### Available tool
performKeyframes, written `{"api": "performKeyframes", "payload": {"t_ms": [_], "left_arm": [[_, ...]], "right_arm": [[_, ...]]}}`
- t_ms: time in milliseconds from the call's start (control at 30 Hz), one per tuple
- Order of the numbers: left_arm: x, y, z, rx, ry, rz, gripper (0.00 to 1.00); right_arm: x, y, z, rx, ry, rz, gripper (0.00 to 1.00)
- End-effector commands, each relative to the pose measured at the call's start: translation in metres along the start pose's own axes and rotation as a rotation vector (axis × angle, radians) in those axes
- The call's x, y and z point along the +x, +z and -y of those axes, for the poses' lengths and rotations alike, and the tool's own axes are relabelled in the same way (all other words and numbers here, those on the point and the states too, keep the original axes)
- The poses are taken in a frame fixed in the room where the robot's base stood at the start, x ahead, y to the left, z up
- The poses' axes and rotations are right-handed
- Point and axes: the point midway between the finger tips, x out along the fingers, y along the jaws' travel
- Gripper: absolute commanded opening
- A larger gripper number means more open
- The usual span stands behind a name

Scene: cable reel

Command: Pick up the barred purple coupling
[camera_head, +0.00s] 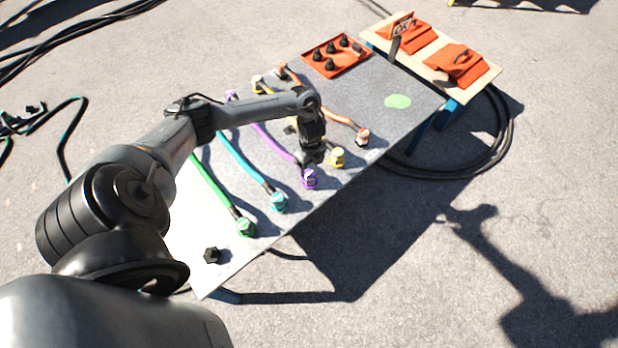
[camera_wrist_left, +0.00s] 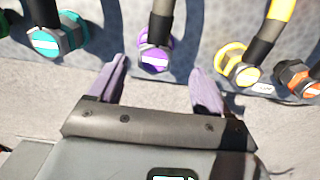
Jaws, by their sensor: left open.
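The purple coupling (camera_head: 309,179) is at the near end of a purple cable lying on the grey table (camera_head: 350,95). In the left wrist view the purple coupling (camera_wrist_left: 155,54) has a pale bar across its round face. My left gripper (camera_head: 311,158) is directly by it, from above. In the left wrist view the left gripper (camera_wrist_left: 157,85) is open, its two fingers apart with the coupling showing between and just beyond the tips. Nothing is held. My right gripper is in neither view.
A teal coupling (camera_wrist_left: 57,40) lies left of the purple one, and yellow (camera_wrist_left: 238,65) and orange (camera_wrist_left: 297,78) ones lie right. A green coupling (camera_head: 245,227) and a black cap (camera_head: 212,255) are nearer the left edge. An orange tray (camera_head: 336,56) stands farther back.

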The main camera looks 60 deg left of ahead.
Motion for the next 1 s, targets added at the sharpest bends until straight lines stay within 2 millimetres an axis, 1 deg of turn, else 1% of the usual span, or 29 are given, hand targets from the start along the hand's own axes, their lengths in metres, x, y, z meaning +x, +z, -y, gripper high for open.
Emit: {"api": "performKeyframes", "payload": {"t_ms": [33,167,267,433,533,633,867,1000], "left_arm": [[0.005,0.0,0.0,-0.001,0.0,0.0,0.79],[0.01,0.0,-0.001,-0.001,0.0,0.0,0.79],[0.019,0.0,-0.003,-0.001,0.0,0.0,0.79],[0.042,-0.001,-0.008,0.0,0.002,0.0,0.79],[0.053,-0.001,-0.007,-0.001,-0.001,0.001,0.79],[0.058,0.0,-0.007,0.0,-0.001,0.002,0.79],[0.057,0.0,-0.007,0.0,-0.001,0.002,0.79],[0.057,-0.001,-0.007,0.0,-0.001,0.002,0.57]], "right_arm": [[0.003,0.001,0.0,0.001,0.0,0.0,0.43],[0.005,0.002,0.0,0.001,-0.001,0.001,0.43],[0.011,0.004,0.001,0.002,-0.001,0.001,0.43],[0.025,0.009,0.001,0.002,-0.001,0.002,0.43],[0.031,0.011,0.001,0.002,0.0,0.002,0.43],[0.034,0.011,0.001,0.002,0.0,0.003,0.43],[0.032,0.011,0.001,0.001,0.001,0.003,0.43],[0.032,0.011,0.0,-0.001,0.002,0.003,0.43]]}}
